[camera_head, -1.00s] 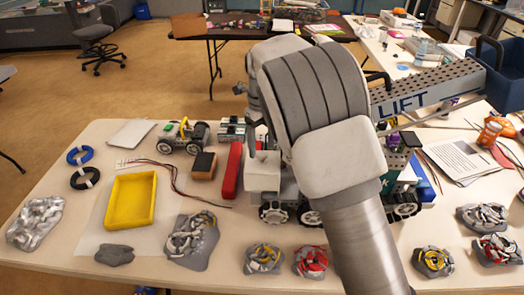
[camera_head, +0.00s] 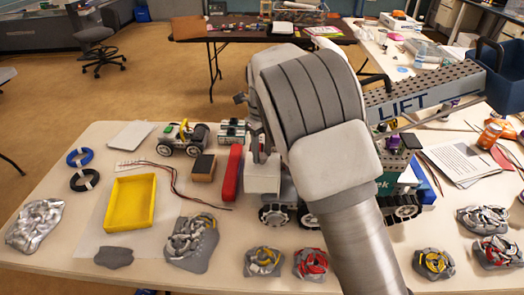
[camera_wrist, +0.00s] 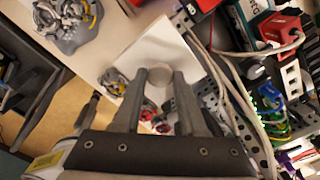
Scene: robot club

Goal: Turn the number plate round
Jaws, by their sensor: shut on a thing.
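The number plate appears to be the white, blank-looking panel (camera_head: 262,180) at the front left of the robot on the table. It also fills the upper middle of the wrist view (camera_wrist: 180,45). No digits can be read on it. My gripper (camera_head: 261,152) is just above and behind the panel in the head view, partly hidden by my own wrist. In the wrist view my gripper (camera_wrist: 162,82) has its two fingers on either side of a pale, rounded piece at the panel, and is shut on it. The exact contact is hard to see.
The robot's perforated LIFT beam (camera_head: 425,93) is right of my wrist. A red block (camera_head: 232,172) stands close left of the panel. A yellow tray (camera_head: 107,222) and several clay-like lumps lie along the table's front. Cables and metal parts crowd the wrist view's right.

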